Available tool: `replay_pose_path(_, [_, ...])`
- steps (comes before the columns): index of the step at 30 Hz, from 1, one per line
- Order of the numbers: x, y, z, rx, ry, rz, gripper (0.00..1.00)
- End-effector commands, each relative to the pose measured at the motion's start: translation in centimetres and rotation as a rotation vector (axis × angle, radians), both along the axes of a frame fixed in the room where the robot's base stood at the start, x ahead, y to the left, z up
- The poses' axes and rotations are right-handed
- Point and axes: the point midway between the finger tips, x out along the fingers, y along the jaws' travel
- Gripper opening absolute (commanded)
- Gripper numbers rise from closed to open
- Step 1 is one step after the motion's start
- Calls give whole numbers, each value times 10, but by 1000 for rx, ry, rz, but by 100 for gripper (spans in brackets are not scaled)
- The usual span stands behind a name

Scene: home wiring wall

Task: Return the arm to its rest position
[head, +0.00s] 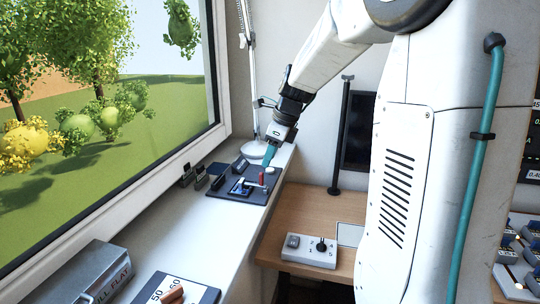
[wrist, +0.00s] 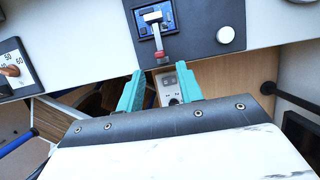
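My arm reaches down from the upper right in the head view. My gripper (head: 268,155) is above the far end of the windowsill, close over a dark switch panel (head: 228,190). In the wrist view my gripper's two teal fingers (wrist: 160,88) stand apart with nothing between them. The dark panel (wrist: 200,13) lies beyond the fingertips there. It carries a blue-based lever with a red band (wrist: 160,54) and a round white button (wrist: 226,35). The lever's red part (head: 262,179) also shows in the head view. I cannot tell whether a fingertip touches the panel.
The window (head: 218,60) borders the sill on the left. A white lamp base (head: 253,149) stands behind the gripper. A grey box (head: 78,275) and a dial plate (head: 172,290) are on the near sill. A white switch box (head: 308,252) sits on the lower wooden desk (head: 325,205).

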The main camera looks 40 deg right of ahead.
Motion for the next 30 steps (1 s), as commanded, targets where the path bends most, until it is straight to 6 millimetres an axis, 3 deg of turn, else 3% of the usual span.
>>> replay_pose_path(12, [0, 0, 0, -3, -2, 11, 36])
replay_pose_path(17, [-5, 2, -3, -46, -19, 198, 36])
replay_pose_path(20, [-28, 8, -16, -92, -10, 460, 36])
replay_pose_path(23, [-63, 28, -16, -154, -22, 800, 36])
replay_pose_path(30, [-165, 96, -3, -296, -87, 1688, 36])
